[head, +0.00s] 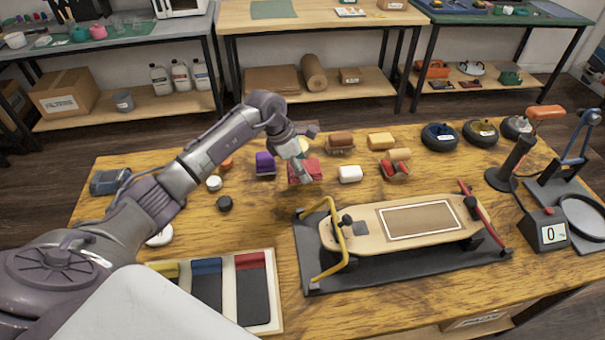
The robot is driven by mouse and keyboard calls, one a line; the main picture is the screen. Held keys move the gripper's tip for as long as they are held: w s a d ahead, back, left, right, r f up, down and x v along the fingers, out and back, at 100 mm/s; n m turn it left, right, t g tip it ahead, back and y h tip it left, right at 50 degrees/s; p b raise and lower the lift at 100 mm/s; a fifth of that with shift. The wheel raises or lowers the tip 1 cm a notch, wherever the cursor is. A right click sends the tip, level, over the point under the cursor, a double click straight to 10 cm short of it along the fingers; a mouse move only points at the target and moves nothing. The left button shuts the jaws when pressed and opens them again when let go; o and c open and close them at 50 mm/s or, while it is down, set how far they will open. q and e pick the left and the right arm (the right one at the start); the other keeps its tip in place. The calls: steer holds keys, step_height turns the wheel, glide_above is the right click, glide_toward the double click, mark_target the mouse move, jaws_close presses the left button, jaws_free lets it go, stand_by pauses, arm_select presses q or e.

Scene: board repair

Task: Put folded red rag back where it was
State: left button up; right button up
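A folded red rag (314,172) is near the middle of the wooden table (270,220), in the row of small items. My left gripper (302,176) points down at the rag, with its fingers in front of and against it. The fingers hide part of the rag. I cannot tell whether they are closed on it, or whether the rag rests on the table or is slightly raised. My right gripper is not in view.
A purple block (265,163) is left of the rag; a white block (350,174) is right. A skateboard deck (375,228) on a dark mat with a yellow bar (328,245) stands in front. A tray of colored-top pads (262,318) is front left.

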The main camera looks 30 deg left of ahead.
arm_select(q)
steer(key=shift+f, duration=1.85)
steer(key=shift+f, duration=0.15)
steer(key=o, duration=1.1)
steer(key=shift+r+p, duration=0.25)
steer(key=shift+p, duration=0.05)
steer(key=v, duration=1.2)
steer(key=shift+b, duration=0.45)
steer(key=shift+d+f, duration=0.1)
steer(key=shift+f, duration=0.05)
